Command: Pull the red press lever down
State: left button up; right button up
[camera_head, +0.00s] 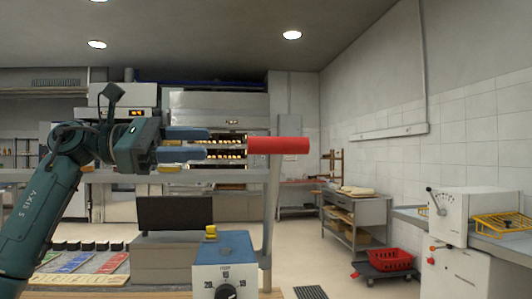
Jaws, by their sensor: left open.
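The red press lever (278,145) has a red cylindrical grip lying level on top of a grey upright bar (270,205). The bar rises beside a blue and white press box (224,250) with a dial and a yellow button on top. My left gripper (207,144) comes in from the left at about the height of the red grip. Its two blue fingers are apart, point right and hold nothing. In the picture a gap separates the fingertips from the left end of the grip. My right gripper is not in view.
A dark screen (174,213) on a grey box stands left of the press. Coloured cards (85,262) lie at the lower left. Deck ovens (220,130) stand behind. A red basket (388,259) on a dolly and a white machine (460,213) are at right.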

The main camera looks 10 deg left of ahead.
aim_at(268, 142)
pick_arm(q)
jog(key=p+x, duration=0.2)
jog(key=x, duration=1.1)
jog(key=shift+s, duration=0.1)
jog(key=shift+c, duration=0.3)
grip_shut()
